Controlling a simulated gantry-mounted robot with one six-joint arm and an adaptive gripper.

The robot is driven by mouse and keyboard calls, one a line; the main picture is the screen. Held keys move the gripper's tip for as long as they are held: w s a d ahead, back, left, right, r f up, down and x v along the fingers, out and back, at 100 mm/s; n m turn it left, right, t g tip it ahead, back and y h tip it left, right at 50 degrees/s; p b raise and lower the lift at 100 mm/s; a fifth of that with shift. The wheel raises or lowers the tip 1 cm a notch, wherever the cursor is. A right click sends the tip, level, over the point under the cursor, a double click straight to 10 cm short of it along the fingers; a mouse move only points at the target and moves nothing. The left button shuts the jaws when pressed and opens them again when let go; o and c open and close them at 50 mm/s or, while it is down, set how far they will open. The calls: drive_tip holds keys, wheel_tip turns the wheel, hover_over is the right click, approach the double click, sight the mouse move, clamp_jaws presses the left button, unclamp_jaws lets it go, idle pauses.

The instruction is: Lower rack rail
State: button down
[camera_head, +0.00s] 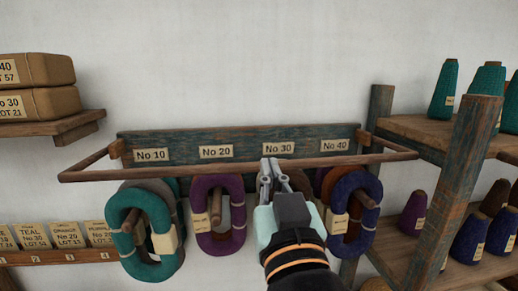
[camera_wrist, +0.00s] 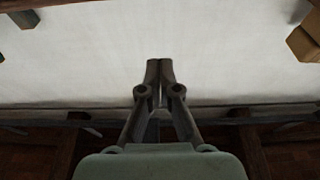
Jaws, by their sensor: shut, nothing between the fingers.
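The rack rail (camera_head: 350,159) is a thin brown wooden bar frame. It runs across the front of a worn blue-green board (camera_head: 188,140) with labels No 10, No 20, No 30 and No 40. Its side arms meet brackets at the board's ends, and it stands out above the hanging yarn hanks. My gripper (camera_head: 269,162) is in front of the rack near the No 30 label, its fingertips close to the rail's front bar. Whether they touch it cannot be told. In the wrist view my gripper (camera_wrist: 159,62) is shut and empty, with pale wall beyond it.
Teal (camera_head: 122,226), purple (camera_head: 205,240) and navy (camera_head: 368,222) hanks hang below on wooden pegs. A shelf with yarn cones (camera_head: 444,90) stands right. Wrapped bundles (camera_head: 40,102) sit on a shelf upper left, above a row of labelled cards (camera_head: 66,234).

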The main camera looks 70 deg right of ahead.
drive_tip(key=p+x, duration=0.3)
drive_tip(key=x, duration=0.7)
drive_tip(key=f, duration=0.4)
drive_tip(key=shift+a+f, duration=0.2)
drive_tip(key=shift+a, duration=0.05)
